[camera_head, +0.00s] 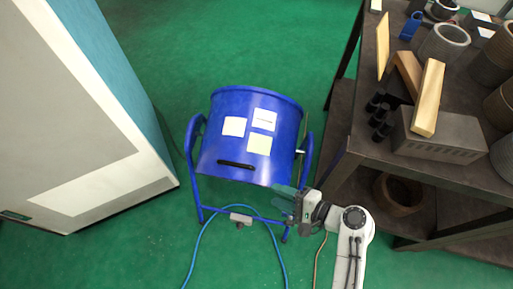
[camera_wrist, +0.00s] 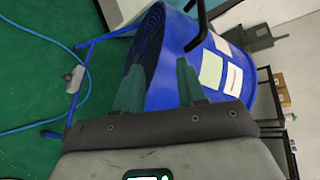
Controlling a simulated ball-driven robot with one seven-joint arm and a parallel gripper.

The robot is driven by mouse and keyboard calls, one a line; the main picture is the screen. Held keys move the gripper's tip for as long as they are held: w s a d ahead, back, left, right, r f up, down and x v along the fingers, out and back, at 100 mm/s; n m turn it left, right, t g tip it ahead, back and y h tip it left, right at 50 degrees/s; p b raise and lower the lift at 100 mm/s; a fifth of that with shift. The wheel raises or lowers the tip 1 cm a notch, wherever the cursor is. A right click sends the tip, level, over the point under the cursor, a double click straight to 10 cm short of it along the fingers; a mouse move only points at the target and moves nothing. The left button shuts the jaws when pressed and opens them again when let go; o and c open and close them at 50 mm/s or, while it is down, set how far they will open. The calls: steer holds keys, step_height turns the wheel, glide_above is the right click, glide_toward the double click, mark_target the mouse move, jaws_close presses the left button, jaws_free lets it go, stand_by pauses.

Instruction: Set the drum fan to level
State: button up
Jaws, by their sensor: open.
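The drum fan (camera_head: 222,150) is a blue drum held between the arms of a blue tubular stand on the green floor. Paper labels and a dark handle (camera_head: 237,165) are on its side; I cannot tell its exact tilt. In the wrist view the drum (camera_wrist: 176,52) shows its dark grille face (camera_wrist: 148,42) and the black handle (camera_wrist: 201,28). My gripper (camera_head: 284,197) is at the drum's lower right edge in the head view. In the wrist view its green fingers (camera_wrist: 158,85) are apart, with the drum just beyond them. Contact cannot be told.
A dark workbench (camera_head: 372,150) with wooden blocks and metal parts stands at the right. A white and blue cabinet (camera_head: 95,120) stands at the left. A blue cable (camera_head: 203,232) runs over the floor below the fan. Green floor is clear behind it.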

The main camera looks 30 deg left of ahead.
steer(key=m+y+p, duration=0.2)
glide_toward(243, 167)
steer(key=b+x, duration=0.1)
steer(key=x, duration=1)
steer(key=shift+a, duration=0.3)
steer(key=shift+f, duration=0.1)
jaws_close()
